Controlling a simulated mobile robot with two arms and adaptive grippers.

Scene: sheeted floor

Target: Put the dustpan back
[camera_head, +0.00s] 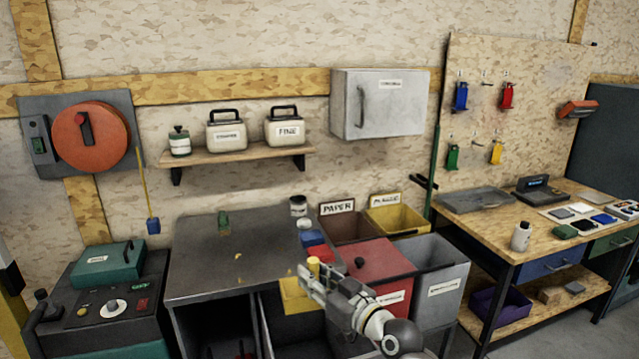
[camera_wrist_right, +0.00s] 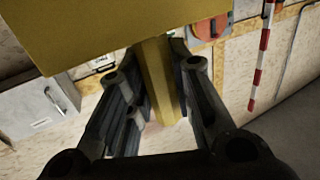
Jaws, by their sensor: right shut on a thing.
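The yellow dustpan (camera_head: 294,299) is in my right gripper (camera_head: 314,277), low over the front right edge of the dark grey workbench. Its flat yellow pan (camera_wrist_right: 130,28) fills the top of the right wrist view. Its yellow handle (camera_wrist_right: 158,85) stands between the two dark fingers of my right gripper (camera_wrist_right: 155,70), which are closed around it. The gripper hides part of the dustpan in the head view. My left gripper is not in view.
The grey workbench (camera_head: 210,265) is mostly bare, with a green item and small yellow scraps on it. Right of it stand a red-lidded bin (camera_head: 368,265), a grey bin (camera_head: 437,275), and paper and plastic bins. A yellow stick with a blue end (camera_head: 153,226) hangs on the wall.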

